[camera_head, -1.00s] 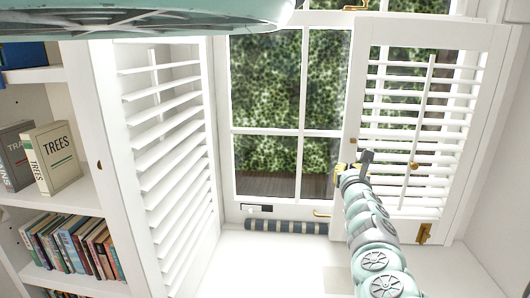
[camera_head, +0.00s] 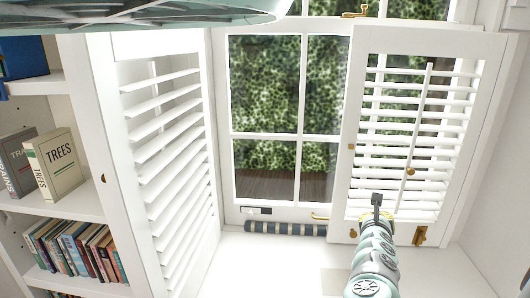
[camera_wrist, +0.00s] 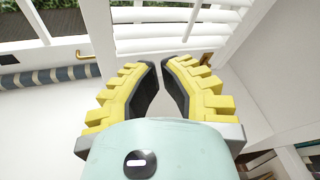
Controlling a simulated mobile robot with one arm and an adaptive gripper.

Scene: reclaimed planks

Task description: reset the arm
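My gripper (camera_head: 377,199) shows in the head view in front of the lower part of the right shutter, at the end of my pale green arm. In the wrist view its two yellow and black fingers (camera_wrist: 161,75) stand apart with a gap between the tips. Nothing is held between them. The right shutter (camera_head: 478,120) is a white louvred panel, and its lower slats also show beyond the fingertips in the wrist view (camera_wrist: 165,15).
A striped draught roll (camera_head: 285,229) lies at the foot of the window. A left louvred shutter (camera_head: 207,140) stands beside white shelves with books (camera_head: 75,252). A brass latch (camera_head: 420,236) is on the right shutter's lower corner. The white floor area in front is clear.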

